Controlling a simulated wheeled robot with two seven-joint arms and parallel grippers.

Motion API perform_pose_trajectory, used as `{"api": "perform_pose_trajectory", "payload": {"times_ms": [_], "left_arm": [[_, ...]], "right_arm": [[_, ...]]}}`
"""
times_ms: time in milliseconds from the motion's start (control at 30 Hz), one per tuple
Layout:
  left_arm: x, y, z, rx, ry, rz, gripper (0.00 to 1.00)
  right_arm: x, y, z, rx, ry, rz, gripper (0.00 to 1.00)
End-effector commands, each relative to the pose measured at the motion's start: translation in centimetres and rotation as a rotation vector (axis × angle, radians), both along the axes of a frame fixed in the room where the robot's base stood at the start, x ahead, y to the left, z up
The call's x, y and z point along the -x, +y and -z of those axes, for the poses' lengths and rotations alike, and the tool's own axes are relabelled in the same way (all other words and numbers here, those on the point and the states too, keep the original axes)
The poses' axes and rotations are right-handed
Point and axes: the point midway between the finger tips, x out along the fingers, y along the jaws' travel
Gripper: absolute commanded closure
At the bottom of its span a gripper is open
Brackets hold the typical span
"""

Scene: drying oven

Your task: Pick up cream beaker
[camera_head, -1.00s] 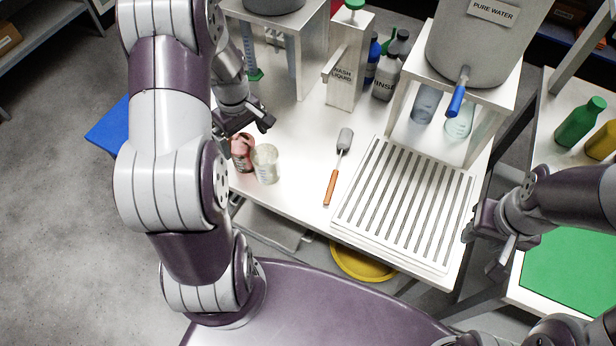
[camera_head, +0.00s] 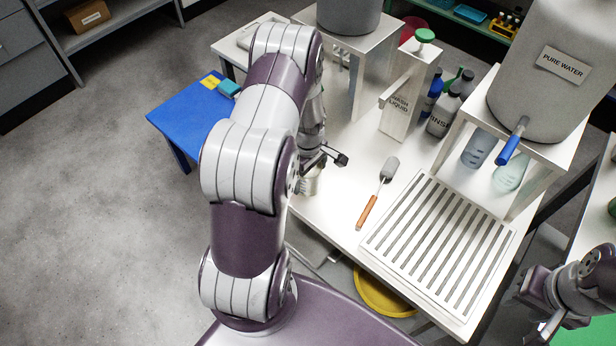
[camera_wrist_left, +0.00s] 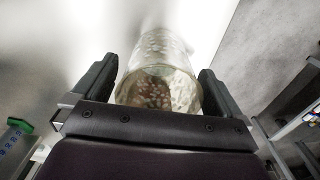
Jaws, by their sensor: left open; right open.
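The cream beaker (camera_head: 310,183) stands near the left edge of the white table, partly hidden by my left arm in the head view. In the left wrist view a clear glass beaker (camera_wrist_left: 158,88) with pale, speckled residue lies between the two fingers. My left gripper (camera_head: 324,162) is open at the beaker; it also shows in the left wrist view (camera_wrist_left: 156,78), a finger on each side. I cannot tell whether the fingers touch the glass. My right gripper (camera_head: 538,322) is open and empty at the lower right, away from the beaker.
The wash liquid dispenser (camera_head: 410,95) and rinse bottle (camera_head: 443,115) stand behind. A blue table (camera_head: 185,115) is at left.

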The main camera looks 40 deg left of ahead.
Motion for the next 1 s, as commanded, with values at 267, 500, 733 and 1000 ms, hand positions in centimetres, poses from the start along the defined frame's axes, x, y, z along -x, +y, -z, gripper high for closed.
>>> {"api": "perform_pose_trajectory", "payload": {"times_ms": [267, 500, 733, 1000], "left_arm": [[0.0, 0.1, 1.4, -0.001, -0.002, 0.0, 0.0], [0.0, 0.1, 1.4, -0.001, -0.001, 0.0, 0.54], [0.0, 0.1, 1.4, -0.001, -0.002, 0.0, 0.54], [-0.1, 0.1, -0.2, -0.002, -0.004, 0.0, 0.54]], "right_arm": [[0.0, 0.0, 0.1, 0.0, 0.0, 0.0, 0.58], [0.0, 0.0, 0.1, 0.0, 0.0, 0.0, 0.58], [0.0, 0.0, 0.1, 0.0, 0.0, 0.0, 0.58], [0.0, 0.0, 0.1, 0.0, 0.0, 0.0, 0.58]]}}
